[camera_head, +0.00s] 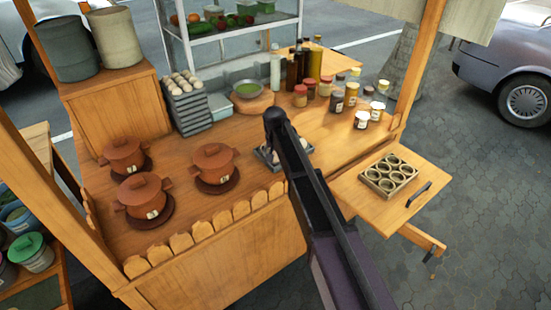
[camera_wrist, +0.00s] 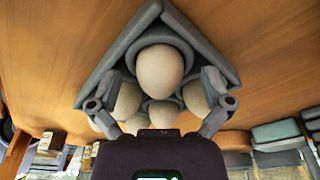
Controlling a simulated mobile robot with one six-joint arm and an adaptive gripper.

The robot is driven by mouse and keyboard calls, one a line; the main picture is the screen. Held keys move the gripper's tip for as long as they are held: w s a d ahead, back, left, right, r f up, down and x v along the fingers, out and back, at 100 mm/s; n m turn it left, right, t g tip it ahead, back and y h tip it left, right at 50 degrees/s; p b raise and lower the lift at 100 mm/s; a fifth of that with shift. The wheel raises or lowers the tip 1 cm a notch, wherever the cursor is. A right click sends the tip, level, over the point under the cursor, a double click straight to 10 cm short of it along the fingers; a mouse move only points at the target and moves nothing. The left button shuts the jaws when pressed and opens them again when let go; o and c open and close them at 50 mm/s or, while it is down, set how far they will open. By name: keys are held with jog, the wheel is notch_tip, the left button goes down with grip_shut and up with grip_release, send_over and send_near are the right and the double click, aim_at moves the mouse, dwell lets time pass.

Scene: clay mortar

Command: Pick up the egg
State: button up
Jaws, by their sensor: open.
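In the wrist view a pale egg (camera_wrist: 160,72) sits at the near corner of a grey egg tray (camera_wrist: 160,25). Several more eggs lie in the tray behind it, partly covered by my gripper body. My gripper (camera_wrist: 159,84) is open, with one finger on each side of this egg. Whether the fingers touch it I cannot tell. In the head view the small grey tray (camera_head: 263,156) lies on the wooden counter, mostly hidden by my arm. My fingers are hidden there.
Three clay pots (camera_head: 214,164) stand on the counter left of my arm. Grey stacked trays with several eggs (camera_head: 187,95) stand farther back. Bottles and jars (camera_head: 300,97) are behind my arm. A wooden holder with round cups (camera_head: 389,175) sits on the right-hand shelf.

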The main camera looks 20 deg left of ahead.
jog(key=c, duration=0.8)
jog(key=shift+r, duration=0.15)
notch_tip(320, 180, up, 10)
jog(key=p, duration=1)
dwell(0.3)
jog(key=shift+d, duration=0.1)
dwell(0.4)
